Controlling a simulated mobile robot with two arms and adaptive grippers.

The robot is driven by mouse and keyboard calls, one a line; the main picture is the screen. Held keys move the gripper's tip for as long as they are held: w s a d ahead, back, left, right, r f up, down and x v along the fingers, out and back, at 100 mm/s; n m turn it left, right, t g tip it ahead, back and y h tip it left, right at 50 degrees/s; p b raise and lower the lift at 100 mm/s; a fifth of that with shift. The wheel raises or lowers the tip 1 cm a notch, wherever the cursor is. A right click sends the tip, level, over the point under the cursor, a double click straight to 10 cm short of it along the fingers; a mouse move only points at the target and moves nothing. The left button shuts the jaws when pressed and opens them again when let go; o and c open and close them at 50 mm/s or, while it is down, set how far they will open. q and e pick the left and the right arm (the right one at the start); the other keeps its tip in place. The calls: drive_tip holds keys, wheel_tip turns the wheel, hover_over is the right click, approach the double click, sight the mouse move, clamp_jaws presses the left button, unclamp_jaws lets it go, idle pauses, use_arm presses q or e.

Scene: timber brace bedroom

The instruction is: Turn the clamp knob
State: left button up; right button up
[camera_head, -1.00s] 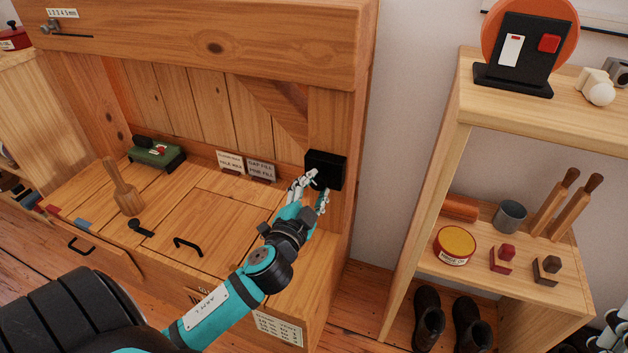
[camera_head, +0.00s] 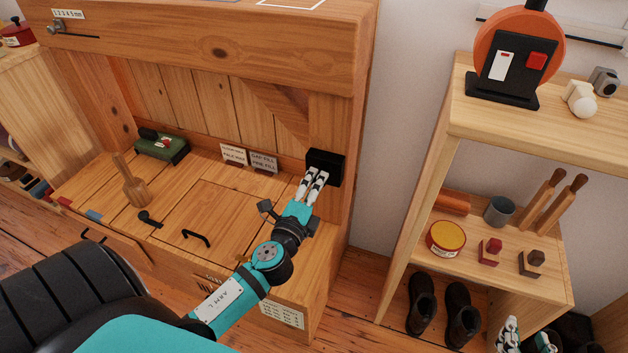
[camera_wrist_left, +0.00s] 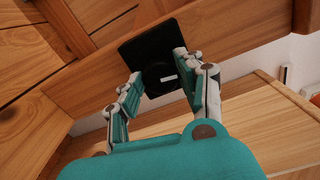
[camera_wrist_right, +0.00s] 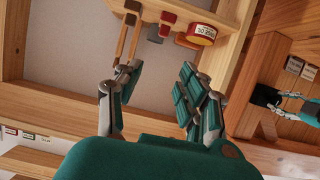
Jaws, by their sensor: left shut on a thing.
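The clamp knob (camera_wrist_left: 155,73) is a dark round knob with a small white mark, on a black square plate (camera_wrist_left: 140,48) on the timber brace. In the head view the black plate (camera_head: 325,160) shows at the right post of the brace, and my fingers mostly hide the knob. My left gripper (camera_wrist_left: 160,75) is shut on the knob, one finger on each side; it also shows in the head view (camera_head: 313,180). My right gripper (camera_wrist_right: 160,75) is open and empty, away from the brace; it shows at the lower right of the head view (camera_head: 526,340).
A shelf unit (camera_head: 450,130) stands to the right, with a yellow tin (camera_head: 446,238), blocks and a grey cup (camera_head: 499,210). The bench top near the black handle (camera_head: 197,237) is mostly clear.

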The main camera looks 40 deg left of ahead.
use_arm(q)
drive_tip(key=m+p, duration=0.3)
drive_tip(key=m, duration=0.6)
drive_tip(key=shift+d+r+m+p, duration=0.1)
drive_tip(key=shift+d+m+p, duration=0.05)
drive_tip(key=shift+m+p, duration=0.15)
use_arm(e)
drive_tip(key=s+d+f+g+h, duration=0.1)
drive_tip(key=s+d+f+g, duration=0.1)
drive_tip(key=s+f+g, duration=0.2)
drive_tip(key=s+d+f+g+h, duration=0.1)
drive_tip(key=s+d+f+g, duration=0.2)
drive_tip(key=s, duration=0.7)
drive_tip(key=f+g, duration=0.1)
drive_tip(key=g, duration=0.1)
drive_tip(key=shift+s+f+m+g+h, duration=0.25)
drive_tip(key=shift+f+m+g+h, duration=0.05)
drive_tip(key=shift+f+g, duration=0.1)
drive_tip(key=shift+d, duration=0.1)
use_arm(q)
drive_tip(key=o, duration=1.2)
drive_tip(key=shift+c, duration=0.2)
drive_tip(key=shift+s, duration=0.1)
use_arm(e)
drive_tip(key=shift+w+r, duration=0.1)
use_arm(q)
drive_tip(key=v, duration=1.1)
drive_tip(key=shift+s, duration=0.35)
